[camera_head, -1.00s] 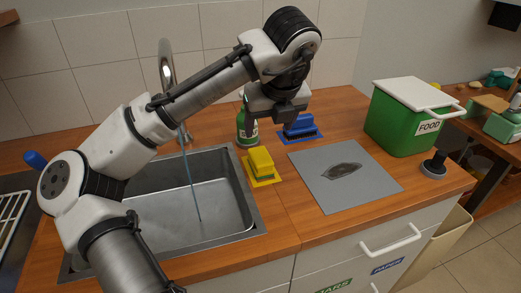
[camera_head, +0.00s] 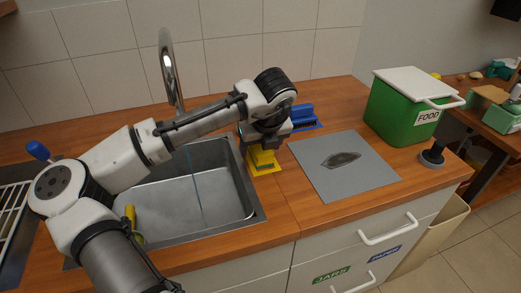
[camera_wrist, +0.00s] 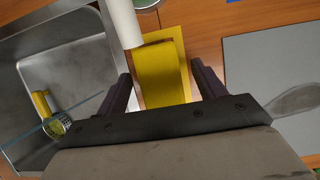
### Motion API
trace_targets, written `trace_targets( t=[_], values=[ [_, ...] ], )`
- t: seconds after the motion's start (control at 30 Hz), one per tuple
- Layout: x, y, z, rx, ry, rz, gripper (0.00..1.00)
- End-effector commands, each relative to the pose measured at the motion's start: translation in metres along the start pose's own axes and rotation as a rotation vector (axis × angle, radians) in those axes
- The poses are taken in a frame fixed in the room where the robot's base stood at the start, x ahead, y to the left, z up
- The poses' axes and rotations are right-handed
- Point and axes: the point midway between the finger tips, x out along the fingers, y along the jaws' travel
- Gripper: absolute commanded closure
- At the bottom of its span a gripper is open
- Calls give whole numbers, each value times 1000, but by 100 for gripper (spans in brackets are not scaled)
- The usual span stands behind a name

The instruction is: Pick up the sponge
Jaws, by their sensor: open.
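The sponge (camera_head: 262,159) is a yellow block lying on a yellow mat (camera_head: 268,172) on the wooden counter, just right of the sink. My gripper (camera_head: 263,146) is over it and hides its far part in the head view. In the wrist view the sponge (camera_wrist: 160,78) lies between the two dark fingers of my gripper (camera_wrist: 163,86), one finger on each side with a gap. The gripper is open. I cannot tell how far down the fingers reach beside the sponge.
The metal sink (camera_head: 180,205) with its tap (camera_head: 169,70) is left, holding a yellow-handled tool (camera_wrist: 42,103). A grey mat (camera_head: 365,180) and a green food bin (camera_head: 400,112) are right. A white cylinder (camera_wrist: 125,22) is close by the sponge.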

Motion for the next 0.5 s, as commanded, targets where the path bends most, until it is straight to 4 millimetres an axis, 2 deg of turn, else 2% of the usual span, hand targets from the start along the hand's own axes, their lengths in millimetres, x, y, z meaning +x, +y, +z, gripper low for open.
trace_targets(
  t=[0.27, 0.5],
  values=[
    [6, 0, 0, 0, 0, 0, 31],
    [6, 0, 0, 0, 0, 0, 60]
  ],
)
